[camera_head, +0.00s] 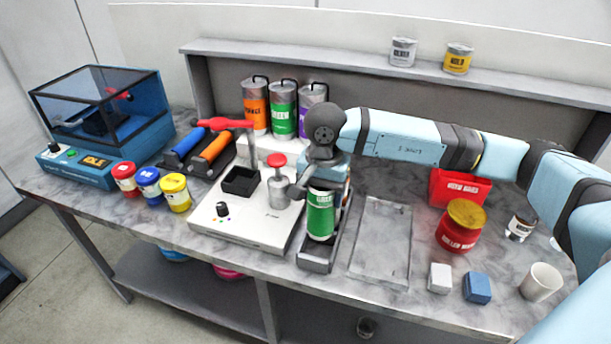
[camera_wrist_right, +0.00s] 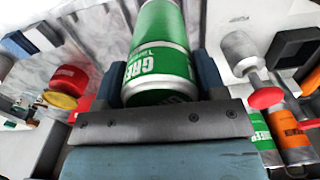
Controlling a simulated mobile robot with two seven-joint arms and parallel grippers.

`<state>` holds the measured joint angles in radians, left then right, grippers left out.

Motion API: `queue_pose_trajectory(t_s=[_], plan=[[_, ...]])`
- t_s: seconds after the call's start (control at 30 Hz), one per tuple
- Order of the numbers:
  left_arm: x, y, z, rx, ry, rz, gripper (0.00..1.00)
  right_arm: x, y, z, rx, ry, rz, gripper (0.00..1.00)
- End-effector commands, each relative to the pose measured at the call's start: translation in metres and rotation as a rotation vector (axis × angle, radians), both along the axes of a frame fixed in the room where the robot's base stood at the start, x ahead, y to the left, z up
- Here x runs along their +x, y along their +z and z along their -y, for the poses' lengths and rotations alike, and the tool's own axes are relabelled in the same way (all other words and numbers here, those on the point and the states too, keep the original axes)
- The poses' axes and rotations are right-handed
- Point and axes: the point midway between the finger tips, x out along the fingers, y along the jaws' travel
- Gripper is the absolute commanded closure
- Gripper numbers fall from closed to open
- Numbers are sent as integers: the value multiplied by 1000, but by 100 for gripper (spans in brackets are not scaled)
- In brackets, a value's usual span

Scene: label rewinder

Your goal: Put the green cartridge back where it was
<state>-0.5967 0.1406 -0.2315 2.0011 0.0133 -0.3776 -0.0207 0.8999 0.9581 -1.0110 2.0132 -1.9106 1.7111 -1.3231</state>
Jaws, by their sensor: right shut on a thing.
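The green cartridge (camera_head: 321,214), a silver cylinder with a green label, is upright between the fingers of my right gripper (camera_head: 325,185). In the right wrist view the cartridge (camera_wrist_right: 160,62) sits between the two fingers of my right gripper (camera_wrist_right: 160,82), which is shut on it. The cartridge is at a narrow dark grey tray (camera_head: 316,264); I cannot tell whether its base touches the tray floor. Another green-labelled canister (camera_head: 284,108) stands at the back between an orange one (camera_head: 256,106) and a purple one (camera_head: 310,105). My left gripper is not in view.
Left of the tray is a white device (camera_head: 240,235) with a red-handled lever (camera_head: 226,123) and a red-topped post (camera_head: 277,175). Right of it lies an empty clear tray (camera_head: 380,240). A red jar (camera_head: 459,228), small blocks (camera_head: 440,278) and a white cup (camera_head: 541,281) stand farther right.

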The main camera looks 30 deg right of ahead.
Motion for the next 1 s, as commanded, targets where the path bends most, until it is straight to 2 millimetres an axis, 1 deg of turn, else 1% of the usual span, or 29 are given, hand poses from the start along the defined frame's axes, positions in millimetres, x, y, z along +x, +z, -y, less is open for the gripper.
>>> queue_pose_trajectory(t_s=[0.2, 0.37, 1.0], plan=[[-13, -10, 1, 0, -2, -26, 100, 0, -3, 0, 0, 1, 0, 76], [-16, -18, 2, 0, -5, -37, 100, 0, -12, 0, 1, 2, 1, 76], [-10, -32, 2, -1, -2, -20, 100, 0, -71, 0, 0, 1, 0, 76]])
